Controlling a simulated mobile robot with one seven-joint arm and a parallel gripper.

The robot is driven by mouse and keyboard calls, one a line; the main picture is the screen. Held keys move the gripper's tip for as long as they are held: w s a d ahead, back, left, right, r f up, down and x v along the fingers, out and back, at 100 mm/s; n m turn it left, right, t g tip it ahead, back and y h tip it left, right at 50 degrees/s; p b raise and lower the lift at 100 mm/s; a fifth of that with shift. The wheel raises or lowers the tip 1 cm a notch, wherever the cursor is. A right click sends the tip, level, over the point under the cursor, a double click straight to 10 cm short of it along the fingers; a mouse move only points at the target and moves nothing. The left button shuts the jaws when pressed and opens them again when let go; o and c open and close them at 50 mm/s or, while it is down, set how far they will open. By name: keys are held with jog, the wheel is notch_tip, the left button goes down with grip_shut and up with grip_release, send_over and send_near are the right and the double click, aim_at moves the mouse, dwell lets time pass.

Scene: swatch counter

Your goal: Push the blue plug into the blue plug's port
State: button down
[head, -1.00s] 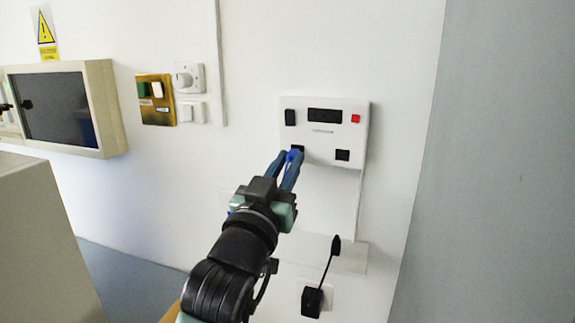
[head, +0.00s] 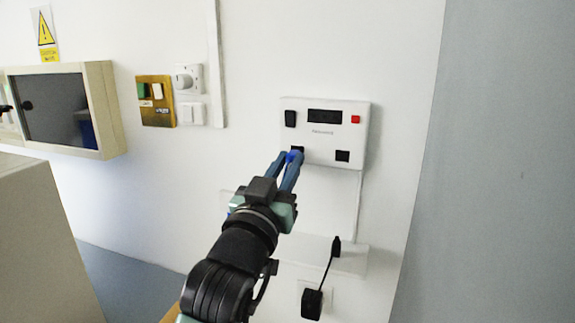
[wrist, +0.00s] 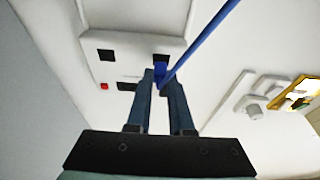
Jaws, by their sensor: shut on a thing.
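My gripper (head: 291,157) is shut on the blue plug (wrist: 160,71), which sits between the two blue-grey fingertips. In the head view only a small bright blue bit of the plug (head: 293,156) shows. The plug is at the lower-left black port (head: 297,147) of the white wall panel (head: 325,138). The same port (wrist: 161,58) shows just beyond the plug in the wrist view. I cannot tell how deep the plug sits in it. A blue cable (wrist: 205,38) runs from the plug up and right in the wrist view.
The panel has a second black port (head: 342,155), a dark display (head: 324,116) and a red button (head: 355,119). Below are a white ledge (head: 349,262) and a black plug (head: 312,303) with a cord. Switches (head: 190,78) and a wall cabinet (head: 105,108) are at left.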

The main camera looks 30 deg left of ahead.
jog(key=shift+w+a, duration=0.1)
jog(key=shift+w, duration=0.4)
jog(key=c, duration=0.7)
grip_release()
jog(key=shift+s+f, duration=0.1)
jog(key=b+v, duration=0.5)
jog(key=v, duration=0.7)
jog(key=shift+s, duration=0.35)
